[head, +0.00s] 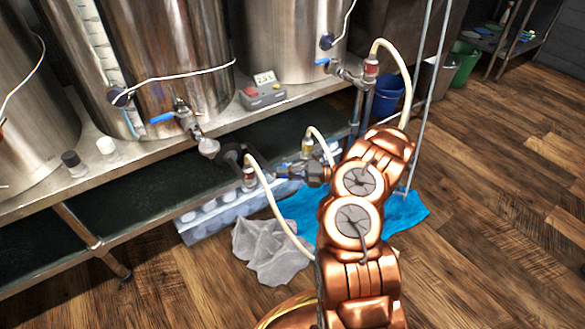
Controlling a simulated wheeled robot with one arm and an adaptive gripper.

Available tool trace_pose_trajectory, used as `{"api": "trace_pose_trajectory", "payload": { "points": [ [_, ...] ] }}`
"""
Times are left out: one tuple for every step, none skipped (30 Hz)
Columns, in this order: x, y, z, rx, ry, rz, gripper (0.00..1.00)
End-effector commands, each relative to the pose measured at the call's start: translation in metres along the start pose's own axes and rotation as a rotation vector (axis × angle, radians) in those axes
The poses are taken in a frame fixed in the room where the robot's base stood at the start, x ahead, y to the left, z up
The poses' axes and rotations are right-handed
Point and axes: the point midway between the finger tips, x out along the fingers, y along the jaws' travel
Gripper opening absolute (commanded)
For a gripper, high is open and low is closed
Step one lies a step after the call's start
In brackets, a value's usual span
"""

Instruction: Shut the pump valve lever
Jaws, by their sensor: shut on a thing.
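My copper arm reaches up from the bottom right and bends down to the left. My dark gripper (231,157) is small in the head view, below the shelf's front edge, at the valve fittings beside the silver pipe end (208,147). It is shut on a part there that its own fingers hide. The pump valve lever does not show clearly, so its angle cannot be told. A hose with a red fitting (249,178) rises just under the gripper. A second hose has a yellow fitting (307,148).
A tank valve with a blue lever (162,118) is up left of my gripper; another blue lever (323,61) is at the rear tank. A grey control box (263,91) stands on the steel shelf (130,165). A grey cloth (268,250) and blue cloth (408,212) lie below.

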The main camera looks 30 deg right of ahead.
Motion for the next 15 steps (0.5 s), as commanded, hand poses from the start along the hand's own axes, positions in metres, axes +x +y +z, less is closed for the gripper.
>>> {"api": "trace_pose_trajectory", "payload": {
  "points": [
    [0.0007,0.0002,0.0008,-0.001,0.006,-0.002,0.0],
    [0.002,0.0,0.0003,-0.001,0.012,-0.001,0.0],
    [0.0033,-0.0004,-0.0002,-0.001,0.018,-0.001,0.0],
    [0.0038,-0.0006,-0.0004,-0.001,0.021,-0.001,0.0],
    [0.0042,-0.0006,-0.0005,-0.001,0.023,-0.001,0.0],
    [0.0046,-0.0007,-0.0007,-0.001,0.024,-0.001,0.0],
    [0.005,-0.0008,-0.0008,-0.001,0.025,-0.001,0.0],
    [0.0051,-0.0008,-0.0008,-0.001,0.025,0.0,0.0],
    [0.0052,-0.0008,-0.0009,-0.001,0.025,0.0,0.0],
    [0.0053,-0.0008,-0.0008,-0.001,0.025,-0.001,0.0],
    [0.0054,-0.0007,-0.0009,-0.001,0.025,0.0,0.0],
    [0.0054,-0.0007,-0.0009,-0.001,0.026,0.0,0.0],
    [0.0055,-0.0007,-0.0009,-0.001,0.026,0.0,0.0],
    [0.0055,-0.0007,-0.0009,-0.001,0.026,0.0,0.11],
    [0.0056,-0.0006,-0.001,-0.001,0.026,0.0,0.15]
  ]
}}
